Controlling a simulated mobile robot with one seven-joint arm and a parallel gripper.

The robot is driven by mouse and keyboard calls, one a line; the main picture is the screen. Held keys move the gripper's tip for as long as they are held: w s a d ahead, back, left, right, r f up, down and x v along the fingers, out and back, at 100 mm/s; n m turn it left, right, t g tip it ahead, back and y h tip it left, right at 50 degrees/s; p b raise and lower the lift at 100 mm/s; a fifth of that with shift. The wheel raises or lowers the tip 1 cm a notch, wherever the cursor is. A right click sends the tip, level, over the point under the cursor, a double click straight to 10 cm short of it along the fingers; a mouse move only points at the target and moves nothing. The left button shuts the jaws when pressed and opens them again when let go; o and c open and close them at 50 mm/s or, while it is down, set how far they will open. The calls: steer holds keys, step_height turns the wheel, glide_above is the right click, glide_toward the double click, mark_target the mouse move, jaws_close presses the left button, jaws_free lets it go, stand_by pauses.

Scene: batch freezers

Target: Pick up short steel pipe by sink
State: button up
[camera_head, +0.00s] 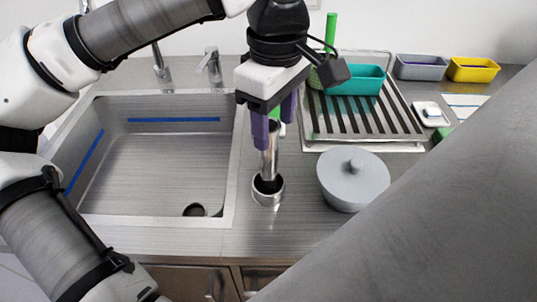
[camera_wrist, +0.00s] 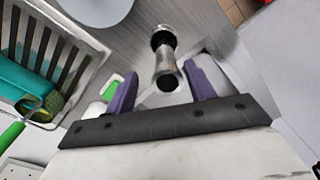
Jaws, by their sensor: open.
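The short steel pipe (camera_head: 269,164) stands upright on the counter just right of the sink (camera_head: 150,165). Its foot is in a round steel ring (camera_head: 268,196) with a dark inside. My gripper (camera_head: 273,134) is above it, pointing down, with two purple fingers spread apart. In the wrist view the pipe (camera_wrist: 166,66) shows from above, its dark open top end between the two fingers (camera_wrist: 160,74). I see no clear contact between fingers and pipe. The upper part of the pipe is partly hidden by a finger in the head view.
A grey lidded pot (camera_head: 353,180) stands close to the right of the pipe. A dish rack (camera_head: 362,120) with a teal bin (camera_head: 355,80) is behind it. Grey (camera_head: 420,67) and yellow (camera_head: 473,69) bins stand at the back right. The counter in front is clear.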

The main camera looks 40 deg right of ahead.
mark_target(268, 159)
steer(key=f, duration=0.3)
steer(key=f+p, duration=0.1)
steer(key=f, duration=0.1)
steer(key=shift+a+f, duration=0.25)
steer(key=shift+a, duration=0.15)
steer(key=shift+c, duration=0.4)
steer(key=c, duration=0.8)
